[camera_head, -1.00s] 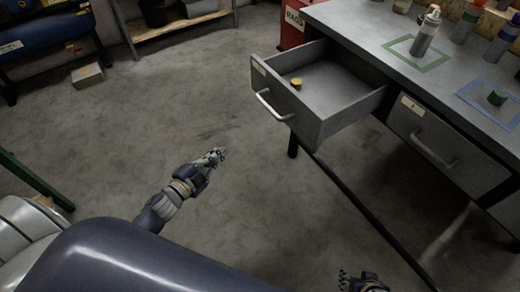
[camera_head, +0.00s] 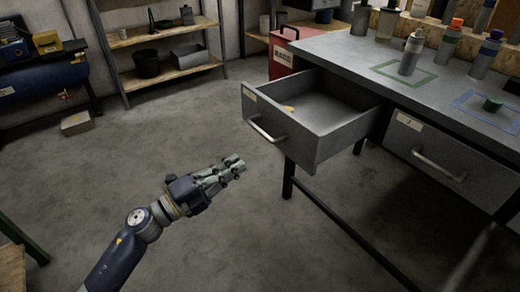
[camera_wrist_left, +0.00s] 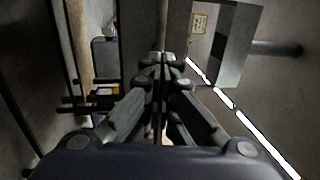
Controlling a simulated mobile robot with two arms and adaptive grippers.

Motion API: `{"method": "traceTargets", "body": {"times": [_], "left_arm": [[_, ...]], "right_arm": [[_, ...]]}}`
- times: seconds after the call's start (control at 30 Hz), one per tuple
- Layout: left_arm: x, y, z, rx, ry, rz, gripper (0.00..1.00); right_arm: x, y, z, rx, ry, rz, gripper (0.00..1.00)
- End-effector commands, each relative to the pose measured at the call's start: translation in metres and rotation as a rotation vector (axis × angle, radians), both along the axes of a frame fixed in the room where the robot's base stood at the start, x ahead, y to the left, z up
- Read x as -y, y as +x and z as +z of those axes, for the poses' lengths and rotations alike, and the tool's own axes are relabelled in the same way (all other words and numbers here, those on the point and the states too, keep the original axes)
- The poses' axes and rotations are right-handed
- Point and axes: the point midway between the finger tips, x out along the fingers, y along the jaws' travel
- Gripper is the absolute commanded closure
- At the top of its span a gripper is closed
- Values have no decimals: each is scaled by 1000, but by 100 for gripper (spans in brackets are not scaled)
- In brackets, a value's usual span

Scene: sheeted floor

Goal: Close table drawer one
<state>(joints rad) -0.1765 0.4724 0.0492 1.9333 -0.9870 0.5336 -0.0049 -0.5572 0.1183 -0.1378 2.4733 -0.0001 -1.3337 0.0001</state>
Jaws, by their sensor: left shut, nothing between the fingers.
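The open table drawer (camera_head: 318,133) is grey and sticks out from the left end of the grey table (camera_head: 340,46). It has a silver bar handle (camera_head: 266,131) and a small label on its front. A small yellow object (camera_head: 288,108) lies inside it. My left gripper (camera_head: 236,163) is shut and empty, below and left of the drawer front, apart from the handle. In the left wrist view its fingers (camera_wrist_left: 165,60) are together in the middle. A second drawer (camera_head: 440,150) to the right is shut. My right gripper is not in view.
A red box (camera_head: 283,55) is behind the drawer. A dark table leg (camera_head: 288,180) stands under the drawer. Shelves (camera_head: 165,75) stand at the back left.

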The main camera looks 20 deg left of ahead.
Motion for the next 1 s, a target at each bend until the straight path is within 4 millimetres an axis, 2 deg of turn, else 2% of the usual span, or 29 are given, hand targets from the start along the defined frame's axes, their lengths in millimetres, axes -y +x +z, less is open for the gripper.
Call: {"method": "traceTargets", "body": {"times": [0.2,0.5,1.0], "left_arm": [[24,32,9,1,-1,1,100],[46,60,15,-1,-2,2,100],[50,65,16,-3,-2,1,100]], "right_arm": [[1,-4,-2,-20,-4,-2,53],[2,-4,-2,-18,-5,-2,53],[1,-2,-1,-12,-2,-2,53]]}}
